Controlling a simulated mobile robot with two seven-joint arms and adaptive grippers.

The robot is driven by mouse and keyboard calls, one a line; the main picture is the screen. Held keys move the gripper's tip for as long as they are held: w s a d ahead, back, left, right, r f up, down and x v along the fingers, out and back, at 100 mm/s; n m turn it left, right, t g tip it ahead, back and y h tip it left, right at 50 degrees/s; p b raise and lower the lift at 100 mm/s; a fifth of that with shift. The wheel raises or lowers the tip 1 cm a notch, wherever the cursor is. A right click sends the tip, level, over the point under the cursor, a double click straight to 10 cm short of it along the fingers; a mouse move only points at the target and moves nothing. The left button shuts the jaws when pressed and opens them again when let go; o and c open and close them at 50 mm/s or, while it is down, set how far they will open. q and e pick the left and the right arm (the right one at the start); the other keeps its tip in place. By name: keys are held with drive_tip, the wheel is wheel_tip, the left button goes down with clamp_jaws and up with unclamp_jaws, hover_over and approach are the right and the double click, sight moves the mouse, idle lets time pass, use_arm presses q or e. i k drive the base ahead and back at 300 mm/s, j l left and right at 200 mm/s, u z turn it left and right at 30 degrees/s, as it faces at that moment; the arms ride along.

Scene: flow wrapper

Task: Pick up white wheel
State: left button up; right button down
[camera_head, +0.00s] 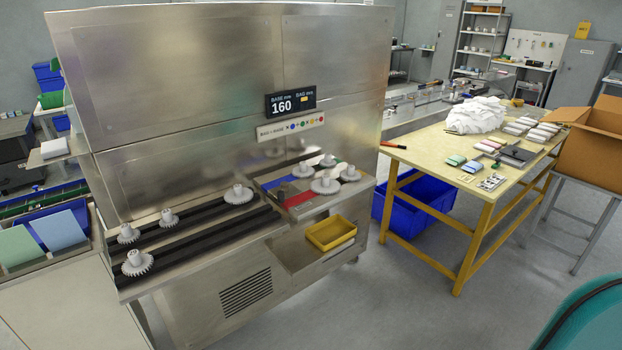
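Several white wheels with hubs lie on the steel machine. One toothed white wheel (137,263) sits at the front left of the black strips. Smaller white wheels (128,234) and (168,218) sit behind it. A flat white wheel (238,195) sits mid-deck. More white wheels (325,184) sit at the right end by red, blue and green strips. Neither of my grippers shows in the head view, and nothing is seen touching the wheels.
The flow wrapper (230,90) rises behind the deck with a display reading 160. A yellow tray (331,232) sits in a recess at its front right. A yellow-framed table (420,156) with packs and a white heap stands right, near a cardboard box (595,145). Floor in front is clear.

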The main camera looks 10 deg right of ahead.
sight(302, 171)
drive_tip(key=i+l, duration=0.7)
drive_tip(key=l, duration=0.15)
